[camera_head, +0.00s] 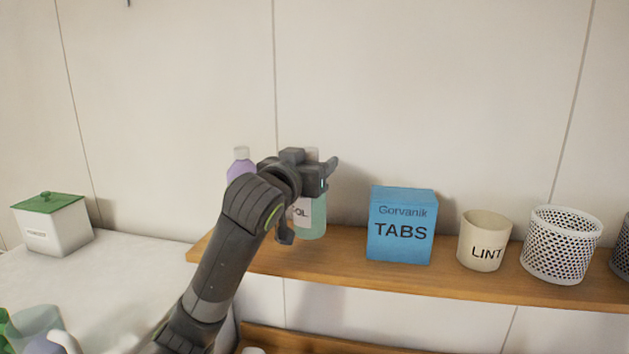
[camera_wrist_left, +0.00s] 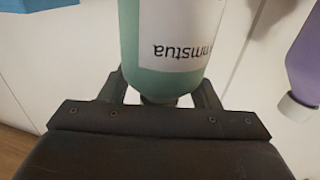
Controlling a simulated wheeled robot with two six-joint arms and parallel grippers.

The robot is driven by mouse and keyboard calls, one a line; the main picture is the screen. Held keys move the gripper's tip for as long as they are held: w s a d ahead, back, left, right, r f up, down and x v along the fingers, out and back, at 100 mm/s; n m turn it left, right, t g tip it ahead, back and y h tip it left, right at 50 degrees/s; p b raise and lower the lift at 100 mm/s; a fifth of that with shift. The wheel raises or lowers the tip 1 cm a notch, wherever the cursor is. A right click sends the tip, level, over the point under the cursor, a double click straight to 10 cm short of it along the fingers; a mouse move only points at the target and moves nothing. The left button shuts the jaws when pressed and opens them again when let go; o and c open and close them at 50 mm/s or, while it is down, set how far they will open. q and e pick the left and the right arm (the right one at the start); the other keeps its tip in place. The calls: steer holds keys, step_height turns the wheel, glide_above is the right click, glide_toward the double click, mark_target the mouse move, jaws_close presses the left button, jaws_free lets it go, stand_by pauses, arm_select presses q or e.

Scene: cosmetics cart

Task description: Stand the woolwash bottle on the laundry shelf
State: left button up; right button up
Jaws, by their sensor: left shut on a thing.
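The woolwash bottle (camera_head: 312,222) is a green bottle with a white label, partly hidden behind my left gripper. My left gripper (camera_head: 316,180) is shut on it near its neck. The wrist view shows the green bottle (camera_wrist_left: 165,75) upside down in the picture, its narrow neck between the two fingers (camera_wrist_left: 163,97). The bottle looks upright over the left part of the wooden laundry shelf (camera_head: 340,267). I cannot tell whether its base touches the board. My right gripper is not in view.
A purple bottle (camera_head: 240,165) stands just left of the green one, partly behind my arm. A blue TABS box (camera_head: 402,226), a LINT cup (camera_head: 484,241) and a white mesh basket (camera_head: 561,246) stand to the right. A green-lidded box (camera_head: 53,225) is on the left counter.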

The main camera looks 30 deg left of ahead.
arm_select(q)
steer(key=shift+f, duration=0.15)
steer(key=shift+s+d+f, duration=0.1)
steer(key=shift+s+f, duration=0.05)
steer(key=shift+f, duration=0.25)
step_height(320, 180, down, 3)
steer(key=shift+p, duration=0.65)
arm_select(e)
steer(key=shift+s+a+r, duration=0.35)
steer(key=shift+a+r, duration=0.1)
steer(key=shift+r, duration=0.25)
arm_select(q)
steer(key=shift+f, duration=0.15)
steer(key=o, duration=1.5)
steer(key=shift+o, duration=0.3)
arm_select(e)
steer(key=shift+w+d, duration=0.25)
